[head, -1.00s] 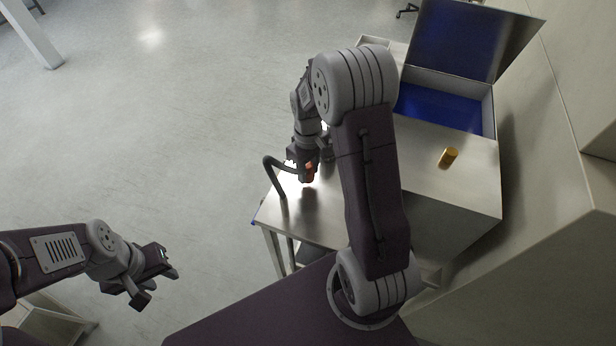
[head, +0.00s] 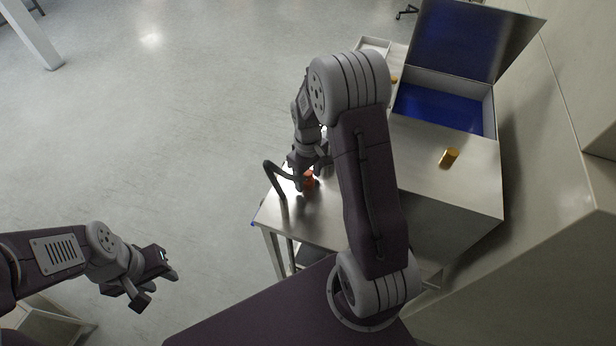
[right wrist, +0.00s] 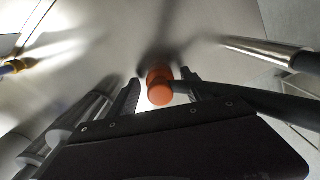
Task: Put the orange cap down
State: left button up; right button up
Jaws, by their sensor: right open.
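The orange cap (head: 309,181) is at the left part of the steel table (head: 324,208), beside a dark curved handle-like bar (head: 272,172). In the right wrist view the cap (right wrist: 160,86) sits between the two fingertips and appears to rest on the steel surface. My right gripper (head: 305,174) is open around the cap; its fingers (right wrist: 160,92) stand apart on both sides of it. My left gripper (head: 160,287) is open and empty over the floor at the lower left. The right gripper partly hides the cap in the head view.
A gold cylinder (head: 449,157) lies on the steel housing at the right. Behind it is an open box with a blue inside (head: 440,108) and a raised lid (head: 470,38). A white tray (head: 375,44) shows at the back, partly hidden by my right arm.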

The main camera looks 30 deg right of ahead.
aim_at(308, 172)
notch_tip(308, 172, up, 12)
jog(key=shift+p, duration=0.85)
jog(key=s+a+f+m, duration=0.2)
jog(key=s+a, duration=0.1)
jog(key=s, duration=0.3)
jog(key=s+a+f+m+t, duration=0.1)
jog(key=s+a+f, duration=0.1)
jog(key=s+a, duration=0.2)
jog(key=shift+s+a+f+m, duration=0.25)
jog(key=shift+s+m, duration=0.15)
jog(key=shift+s, duration=0.85)
